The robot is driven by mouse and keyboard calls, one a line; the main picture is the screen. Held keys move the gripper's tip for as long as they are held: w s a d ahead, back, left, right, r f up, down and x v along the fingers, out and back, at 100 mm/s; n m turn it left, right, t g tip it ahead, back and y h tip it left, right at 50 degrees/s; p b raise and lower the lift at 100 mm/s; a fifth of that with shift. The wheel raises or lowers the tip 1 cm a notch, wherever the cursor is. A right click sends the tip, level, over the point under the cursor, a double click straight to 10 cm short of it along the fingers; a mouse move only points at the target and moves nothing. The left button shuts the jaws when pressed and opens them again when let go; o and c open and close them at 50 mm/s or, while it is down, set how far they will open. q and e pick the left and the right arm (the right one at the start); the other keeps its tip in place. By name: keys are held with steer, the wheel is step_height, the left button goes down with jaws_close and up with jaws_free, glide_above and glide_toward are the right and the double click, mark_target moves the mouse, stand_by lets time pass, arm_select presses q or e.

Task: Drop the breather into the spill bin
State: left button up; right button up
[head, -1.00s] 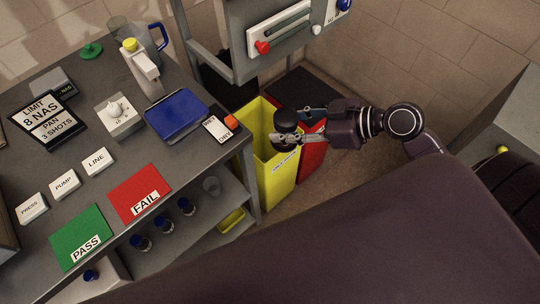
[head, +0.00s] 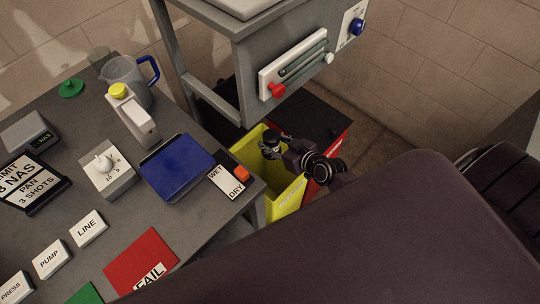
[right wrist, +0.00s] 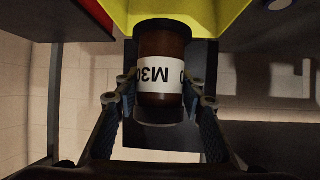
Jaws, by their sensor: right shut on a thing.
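The breather (head: 270,141) is a dark, round-topped cylinder. In the right wrist view it shows as a brown body (right wrist: 164,45) with a white label, partly readable as "M30". My right gripper (head: 277,147) is shut on it, with a finger on each side in the right wrist view (right wrist: 160,92). The breather is over the open top of the yellow bin (head: 286,200), which I take as the spill bin. Its label is too small to read. How far the breather is above or inside the rim is hard to tell. My left gripper is not in view.
A red bin (head: 337,143) stands right beside the yellow one. A grey cabinet (head: 240,68) with a red-knobbed panel overhangs behind the bins.

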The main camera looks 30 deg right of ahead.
step_height(320, 180, down, 4)
steer(key=b, duration=0.3)
steer(key=shift+f+b, duration=0.2)
steer(key=shift+b, duration=0.15)
steer(key=shift+f, duration=0.25)
steer(key=shift+f+b, duration=0.1)
steer(key=shift+b, duration=0.2)
steer(key=o, duration=1.4)
steer(key=shift+s, duration=0.1)
steer(key=v, duration=1.2)
